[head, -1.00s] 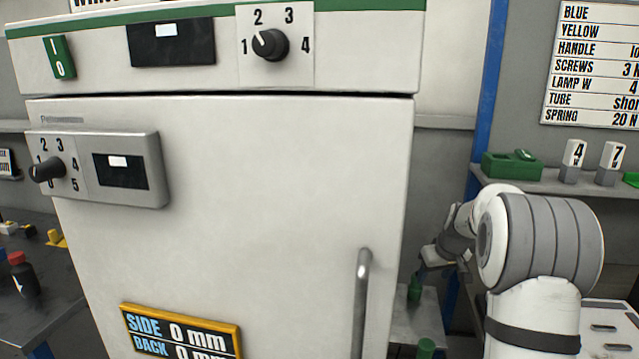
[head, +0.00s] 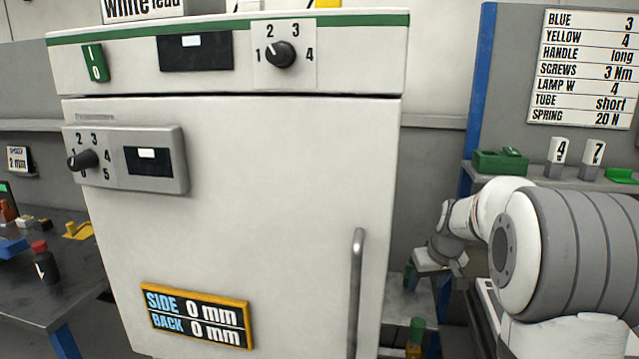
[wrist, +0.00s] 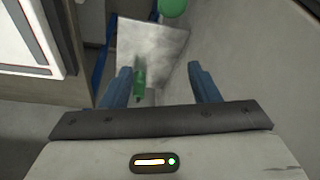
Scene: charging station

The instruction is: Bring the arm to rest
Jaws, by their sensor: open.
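My arm shows at the right of the head view, bent, with its far end beside the right side of the white cabinet (head: 270,210). My gripper (wrist: 162,82) shows in the wrist view with its two blue fingers apart and nothing held between them. Beyond the fingers are a grey plate-like surface (wrist: 155,42) and a green cylindrical thing (wrist: 139,80), below or behind the left finger. In the head view the gripper (head: 440,262) is small and its fingers are hard to make out.
The cabinet has a vertical handle (head: 356,290) near my arm. A shelf (head: 540,183) with a green box (head: 500,162) and lamp blocks stands behind the arm. A dark table (head: 40,280) with a red-capped bottle (head: 45,262) is at the left. A green-topped thing (head: 416,330) stands low beside the cabinet.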

